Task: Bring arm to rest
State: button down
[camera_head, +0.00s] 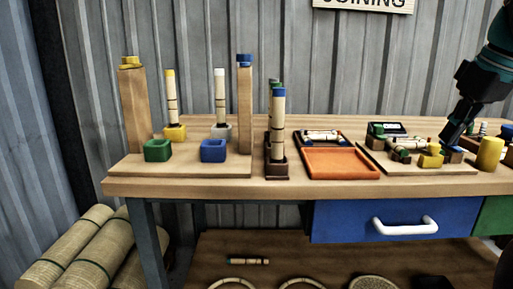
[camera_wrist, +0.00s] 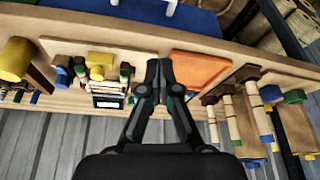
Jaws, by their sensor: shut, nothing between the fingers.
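My gripper (camera_head: 456,132) is at the right of the head view, hanging from my arm above the board with small parts. In the wrist view my gripper (camera_wrist: 158,88) points at the bench, its two dark fingers together with nothing between them. The wooden workbench (camera_head: 230,190) runs across the head view. Whether the fingertips touch anything below them cannot be told.
An orange tray (camera_head: 340,163) lies mid-bench. A yellow cylinder (camera_head: 490,153) stands close to my gripper. At the left, a wooden base holds upright rattan pieces, tall posts, a green cup (camera_head: 157,150) and a blue cup (camera_head: 213,150). A blue drawer (camera_head: 345,222) has a white handle.

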notch_tip(320, 180, down, 16)
jog(key=a+r+m+h, duration=0.1)
jog(key=a+m+h, duration=0.15)
jog(key=m, duration=0.35)
jog(key=s+a+f+n+t+y, duration=0.1)
jog(key=s+a+f+n, duration=0.1)
jog(key=s+a+f, duration=1.2)
jog(key=shift+s+a+f+n, duration=0.2)
jog(key=shift+a+f+n, duration=0.25)
jog(key=shift+a, duration=1.2)
